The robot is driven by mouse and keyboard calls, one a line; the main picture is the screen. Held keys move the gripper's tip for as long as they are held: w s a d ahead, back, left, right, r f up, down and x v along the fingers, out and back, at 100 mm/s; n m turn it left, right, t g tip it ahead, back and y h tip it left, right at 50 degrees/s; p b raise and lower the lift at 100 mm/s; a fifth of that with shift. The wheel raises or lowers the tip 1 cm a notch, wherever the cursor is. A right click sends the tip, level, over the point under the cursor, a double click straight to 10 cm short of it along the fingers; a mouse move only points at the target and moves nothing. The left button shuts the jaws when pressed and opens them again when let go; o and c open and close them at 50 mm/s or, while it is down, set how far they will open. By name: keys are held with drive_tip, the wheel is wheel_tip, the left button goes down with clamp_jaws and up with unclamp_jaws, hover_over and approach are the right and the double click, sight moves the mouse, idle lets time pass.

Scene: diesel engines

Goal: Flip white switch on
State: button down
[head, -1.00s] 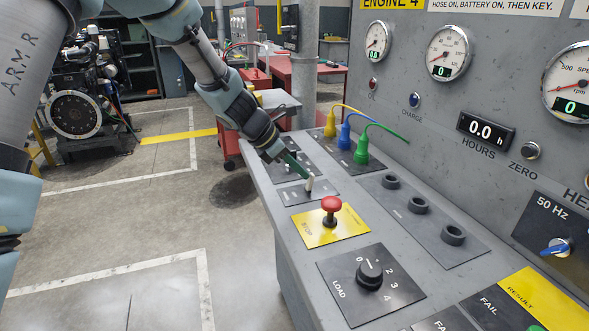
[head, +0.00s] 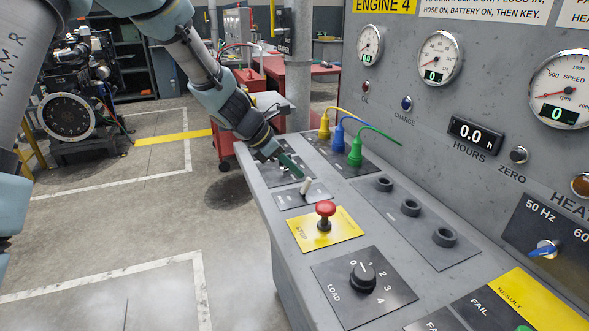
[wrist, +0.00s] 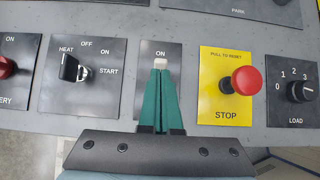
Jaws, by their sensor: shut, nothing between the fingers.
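The white switch (head: 306,187) is a small lever on a dark plate (head: 290,201) on the sloping console, just behind the yellow stop plate. It leans a little to the upper right in the head view. My gripper (head: 301,177) has its narrow green fingers shut together, with the tips right beside the lever. In the wrist view the lever's pale top (wrist: 160,62) shows just past the fingertips (wrist: 160,72), below the word ON. The fingers hide its base. I cannot tell whether they touch it.
A red stop button (head: 325,210) on a yellow plate and a black load knob (head: 363,276) stand nearby. The wrist view shows a key switch (wrist: 72,68) to the left. Coloured plugs (head: 354,152) with cables rise behind. The gauge panel stands at the right.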

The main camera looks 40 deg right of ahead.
drive_tip(key=b+v, duration=0.1)
drive_tip(key=v, duration=0.9)
drive_tip(key=shift+a+r+b, duration=0.3)
drive_tip(key=shift+b, duration=0.05)
drive_tip(key=shift+w, duration=0.1)
